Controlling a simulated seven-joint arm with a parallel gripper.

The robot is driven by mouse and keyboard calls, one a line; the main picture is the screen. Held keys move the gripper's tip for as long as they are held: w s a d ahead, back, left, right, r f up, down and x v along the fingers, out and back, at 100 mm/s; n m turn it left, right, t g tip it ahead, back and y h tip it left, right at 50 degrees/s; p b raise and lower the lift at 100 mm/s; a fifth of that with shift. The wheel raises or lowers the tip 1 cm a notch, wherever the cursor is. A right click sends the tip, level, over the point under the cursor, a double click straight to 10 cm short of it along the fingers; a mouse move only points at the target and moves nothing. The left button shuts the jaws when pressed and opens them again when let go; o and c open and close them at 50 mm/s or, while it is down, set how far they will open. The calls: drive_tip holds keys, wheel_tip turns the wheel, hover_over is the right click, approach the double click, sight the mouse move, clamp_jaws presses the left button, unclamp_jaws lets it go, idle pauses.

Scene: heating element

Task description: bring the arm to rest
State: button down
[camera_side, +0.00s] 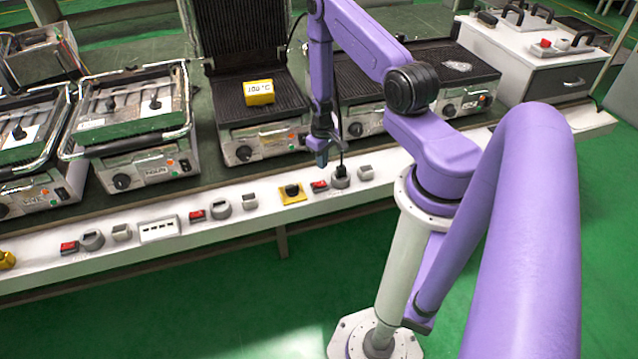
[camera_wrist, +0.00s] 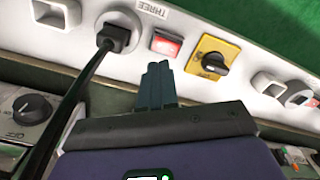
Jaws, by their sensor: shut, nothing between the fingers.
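My gripper (camera_side: 321,158) hangs from the purple arm, just above the white front strip of the bench, near the plug. In the wrist view its dark fingers (camera_wrist: 157,70) are together with nothing between them. In the side view the plug and socket (camera_side: 340,181) are just right of my fingers.
A yellow plate with a black knob (camera_side: 291,193) is left of the plug. Behind is an open grill (camera_side: 263,131) with a yellow block (camera_side: 259,92) reading about 100 °C. More grills (camera_side: 143,130) line the bench. A white box (camera_side: 535,60) stands at right. The green floor in front is clear.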

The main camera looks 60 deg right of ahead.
drive_tip(key=shift+r, duration=0.1)
drive_tip(key=w+a+r+n, duration=0.2)
drive_tip(key=a+r+n, duration=0.2)
drive_tip(key=a+r, duration=0.6)
drive_tip(key=w+a+r+n, duration=0.2)
drive_tip(key=a+r+n, duration=0.1)
drive_tip(key=a+r, duration=0.7)
drive_tip(key=s+a+r+n, duration=0.4)
drive_tip(key=s+a+r, duration=0.4)
drive_tip(key=s, duration=0.1)
drive_tip(key=s+a+r+n, duration=0.1)
drive_tip(key=s+r+n, duration=0.3)
drive_tip(key=s, duration=0.9)
drive_tip(key=shift+s+r+n, duration=0.3)
drive_tip(key=shift+s+r, duration=0.05)
drive_tip(key=shift+r, duration=1.05)
